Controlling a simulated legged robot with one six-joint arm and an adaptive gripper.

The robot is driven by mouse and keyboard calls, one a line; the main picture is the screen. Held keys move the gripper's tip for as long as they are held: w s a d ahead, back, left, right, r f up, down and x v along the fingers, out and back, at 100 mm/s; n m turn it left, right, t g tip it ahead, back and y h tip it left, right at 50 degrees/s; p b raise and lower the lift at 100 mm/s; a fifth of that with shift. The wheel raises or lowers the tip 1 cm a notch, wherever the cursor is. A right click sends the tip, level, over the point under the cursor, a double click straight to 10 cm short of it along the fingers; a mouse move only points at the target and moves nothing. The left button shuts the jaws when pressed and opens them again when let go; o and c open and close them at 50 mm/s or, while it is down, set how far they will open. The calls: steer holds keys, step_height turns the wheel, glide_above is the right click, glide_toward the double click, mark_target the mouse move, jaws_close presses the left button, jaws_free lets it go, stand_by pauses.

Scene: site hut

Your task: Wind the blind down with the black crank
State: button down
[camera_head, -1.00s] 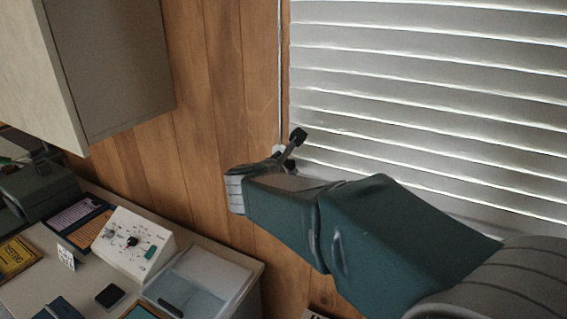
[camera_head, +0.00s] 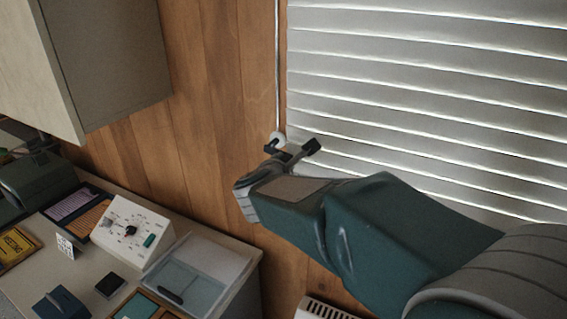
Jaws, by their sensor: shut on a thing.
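The white slatted blind (camera_head: 430,95) fills the upper right, its slats hanging over the window down to where my arm hides its lower part. A thin cord or rod (camera_head: 277,70) runs down the wood wall at its left edge to a round white hub (camera_head: 277,139). The black crank (camera_head: 312,146) is at the hub, and only a small part of it shows. My gripper (camera_head: 290,155) is at the crank, just below and right of the hub, shut on it. My wrist hides part of the grip.
A grey wall cabinet (camera_head: 115,65) hangs at upper left. Below it a counter (camera_head: 30,280) carries a white control box (camera_head: 130,232), a clear tray (camera_head: 195,275), a dark green device (camera_head: 38,185) and small items. A white vented unit (camera_head: 325,308) stands below my arm.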

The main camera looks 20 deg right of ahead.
steer(key=shift+r, duration=0.1)
steer(key=shift+c, duration=2.2)
jaws_free()
steer(key=v, duration=1.2)
steer(key=shift+a, duration=0.1)
